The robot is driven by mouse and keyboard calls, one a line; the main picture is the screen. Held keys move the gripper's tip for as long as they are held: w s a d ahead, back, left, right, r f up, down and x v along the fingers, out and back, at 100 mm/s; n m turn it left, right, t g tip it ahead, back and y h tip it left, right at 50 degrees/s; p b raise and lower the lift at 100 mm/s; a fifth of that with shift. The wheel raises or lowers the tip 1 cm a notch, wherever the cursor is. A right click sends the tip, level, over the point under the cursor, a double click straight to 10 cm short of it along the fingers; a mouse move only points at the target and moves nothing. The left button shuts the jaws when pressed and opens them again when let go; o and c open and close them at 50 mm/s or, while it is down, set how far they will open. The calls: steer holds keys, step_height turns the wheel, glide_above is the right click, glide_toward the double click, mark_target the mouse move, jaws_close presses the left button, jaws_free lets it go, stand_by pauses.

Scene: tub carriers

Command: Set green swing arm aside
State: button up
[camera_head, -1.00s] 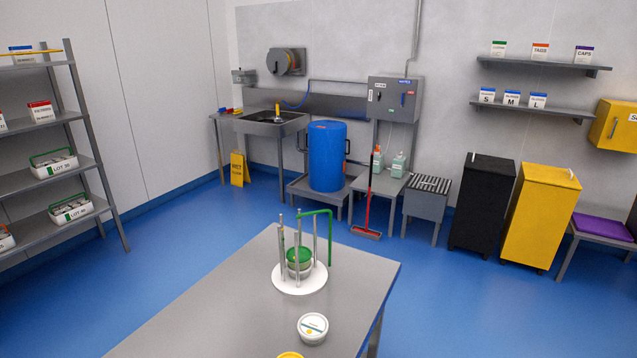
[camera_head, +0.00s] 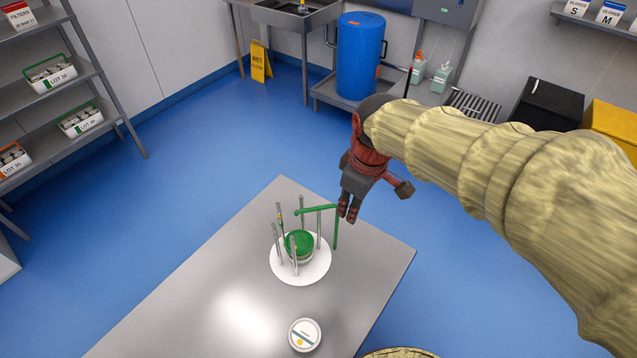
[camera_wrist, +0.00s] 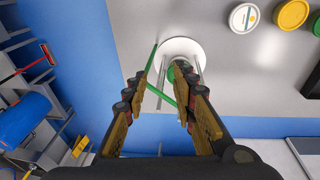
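The green swing arm (camera_head: 317,209) stands at the right edge of a round white carrier (camera_head: 284,274) on the steel table. Its bar reaches left across the carrier's top, over a green-lidded tub (camera_head: 299,242) held among grey posts. My gripper (camera_head: 348,217) points down beside the upright of the swing arm, near its upper corner. In the wrist view my gripper (camera_wrist: 162,82) has its fingers well apart, with part of the green swing arm (camera_wrist: 160,95) showing between them. I cannot tell whether a finger touches it. The tub is largely hidden in the wrist view.
A white-lidded tub (camera_head: 305,334) stands on the steel table (camera_head: 215,290), nearer the front. In the wrist view a yellow-lidded tub (camera_wrist: 292,13) lies beyond it. Shelves (camera_head: 60,75) and a blue barrel (camera_head: 360,58) stand away from the table.

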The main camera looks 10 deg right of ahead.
mark_target(319, 207)
steer(key=w+a+f+n+g+p, duration=0.1)
steer(key=w+a+n+g+p, duration=0.15)
steer(key=w+n+p, duration=0.45)
steer(key=w+a+n+g+p, duration=0.1)
steer(key=w+a+n+p, duration=0.25)
steer(key=p, duration=0.65)
steer(key=shift+m+h, duration=0.3)
steer(key=shift+m, duration=0.05)
steer(key=f, duration=0.2)
steer(key=s+f+p, duration=0.1)
steer(key=f, duration=0.4)
steer(key=shift+s+a+f, duration=0.25)
steer(key=shift+s+f, duration=0.05)
steer(key=shift+s, duration=0.05)
jaws_close()
